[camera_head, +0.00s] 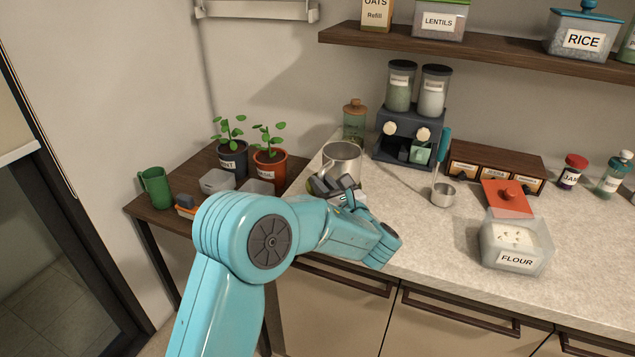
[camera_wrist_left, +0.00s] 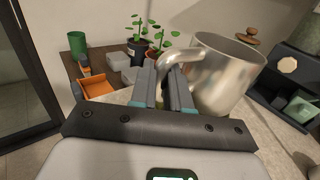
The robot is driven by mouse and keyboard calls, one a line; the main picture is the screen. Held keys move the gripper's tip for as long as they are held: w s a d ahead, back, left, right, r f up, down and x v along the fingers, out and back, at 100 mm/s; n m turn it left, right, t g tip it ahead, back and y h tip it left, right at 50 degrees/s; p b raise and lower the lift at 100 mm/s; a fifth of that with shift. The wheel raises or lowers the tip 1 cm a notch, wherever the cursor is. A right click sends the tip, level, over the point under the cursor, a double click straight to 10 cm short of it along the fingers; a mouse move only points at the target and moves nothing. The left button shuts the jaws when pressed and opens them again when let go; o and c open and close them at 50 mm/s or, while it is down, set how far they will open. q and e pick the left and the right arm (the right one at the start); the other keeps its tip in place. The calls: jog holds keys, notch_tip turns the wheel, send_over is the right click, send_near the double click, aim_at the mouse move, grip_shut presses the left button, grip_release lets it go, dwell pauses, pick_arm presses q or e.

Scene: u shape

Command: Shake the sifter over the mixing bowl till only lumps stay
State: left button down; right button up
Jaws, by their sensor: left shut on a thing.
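The sifter, a shiny metal cup with a curved handle, is at the counter's left part in the head view (camera_head: 342,158) and large in the left wrist view (camera_wrist_left: 228,75). My left gripper (camera_head: 338,185) is shut on its handle, seen between the fingers in the left wrist view (camera_wrist_left: 163,82). The sifter looks roughly upright; I cannot tell whether it touches the counter. Its inside and contents are not clear. I make out no mixing bowl in either view. A tub labelled FLOUR (camera_head: 517,261) holds white powder with dark specks. My right gripper is not in view.
A dark dispenser with two jars (camera_head: 407,140) stands behind the sifter to the right. Potted plants (camera_head: 268,168) and a green mug (camera_head: 155,187) stand on the side table. The counter's front middle is clear.

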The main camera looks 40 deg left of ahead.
aim_at(319, 173)
pick_arm(q)
jog(key=shift+a+r, duration=0.1)
jog(key=shift+a, duration=0.45)
jog(key=shift+s, duration=0.1)
jog(key=shift+d, duration=0.25)
jog(key=shift+d+r+p, duration=0.15)
jog(key=shift+r+p, duration=0.15)
jog(key=shift+r, duration=0.15)
jog(key=shift+a+r+p, duration=0.3)
jog(key=shift+r, duration=0.1)
jog(key=shift+a+r+p, duration=0.1)
jog(key=shift+r+p, duration=0.3)
jog(key=shift+r, duration=0.25)
jog(key=shift+a+r, duration=0.25)
jog(key=shift+r, duration=0.2)
